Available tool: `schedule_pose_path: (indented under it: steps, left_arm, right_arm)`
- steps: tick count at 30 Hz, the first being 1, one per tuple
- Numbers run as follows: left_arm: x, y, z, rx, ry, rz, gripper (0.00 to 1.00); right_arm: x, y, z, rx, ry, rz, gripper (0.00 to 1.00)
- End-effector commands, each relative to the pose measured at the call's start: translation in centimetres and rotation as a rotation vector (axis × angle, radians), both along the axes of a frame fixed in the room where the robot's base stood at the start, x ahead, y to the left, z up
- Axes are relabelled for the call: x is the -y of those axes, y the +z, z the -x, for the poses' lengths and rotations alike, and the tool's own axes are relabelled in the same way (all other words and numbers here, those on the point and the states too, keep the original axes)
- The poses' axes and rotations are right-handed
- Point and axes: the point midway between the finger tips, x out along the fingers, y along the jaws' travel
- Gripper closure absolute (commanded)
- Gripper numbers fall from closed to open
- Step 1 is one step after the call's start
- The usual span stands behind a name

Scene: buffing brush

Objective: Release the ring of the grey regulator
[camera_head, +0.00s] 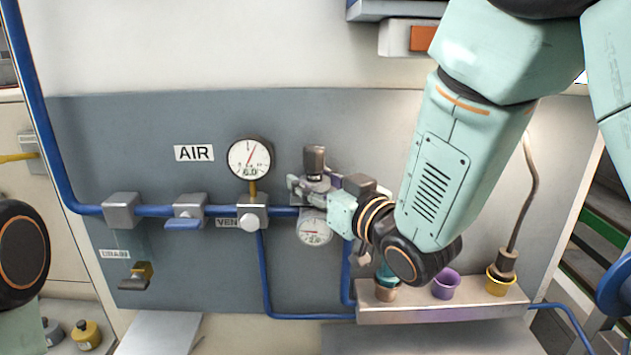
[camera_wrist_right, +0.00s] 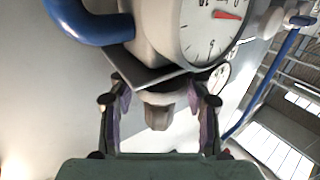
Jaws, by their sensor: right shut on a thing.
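The grey regulator (camera_head: 318,184) sits on the blue pipe along the wall panel, with a dark knob (camera_head: 314,158) on top and a round white gauge (camera_head: 314,228) below. In the right wrist view the regulator body (camera_wrist_right: 155,30) is above, with its knob (camera_wrist_right: 159,113) pointing down between my fingers. My right gripper (camera_head: 306,186) is at the regulator's upper part, just below the knob top. It also shows in the right wrist view (camera_wrist_right: 160,98), its fingers on either side of the knob's base, shut on the ring there. My left gripper is out of view.
A larger gauge (camera_head: 250,158) and a valve with a blue handle (camera_head: 184,223) are left of the regulator. A ledge (camera_head: 440,313) with several coloured cups is at lower right.

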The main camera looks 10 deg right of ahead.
Motion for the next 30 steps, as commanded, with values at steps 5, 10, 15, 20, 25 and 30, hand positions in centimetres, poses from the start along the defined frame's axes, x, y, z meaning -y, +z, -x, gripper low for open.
schedule_pose_path:
  steps: [5, 10, 15, 20, 25, 30]
  left_arm:
    - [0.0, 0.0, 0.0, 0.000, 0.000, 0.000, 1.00]
    - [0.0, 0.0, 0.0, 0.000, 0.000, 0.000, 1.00]
    - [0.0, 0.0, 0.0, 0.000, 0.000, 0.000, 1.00]
    - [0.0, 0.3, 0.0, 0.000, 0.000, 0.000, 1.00]
    - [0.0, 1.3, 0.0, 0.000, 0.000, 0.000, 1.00]
    - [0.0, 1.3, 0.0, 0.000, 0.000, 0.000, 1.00]
  right_arm:
    - [0.2, -0.1, 0.1, -0.003, -0.006, -0.002, 0.78]
    - [0.1, -0.1, 0.1, -0.003, -0.005, -0.002, 0.93]
    - [0.1, -0.1, 0.1, -0.003, -0.004, -0.001, 1.00]
    - [0.1, 0.3, 0.1, -0.002, -0.004, -0.001, 1.00]
    - [0.1, 1.8, 0.0, 0.000, -0.003, -0.001, 1.00]
    - [0.1, 2.0, 0.0, 0.001, -0.004, -0.003, 1.00]
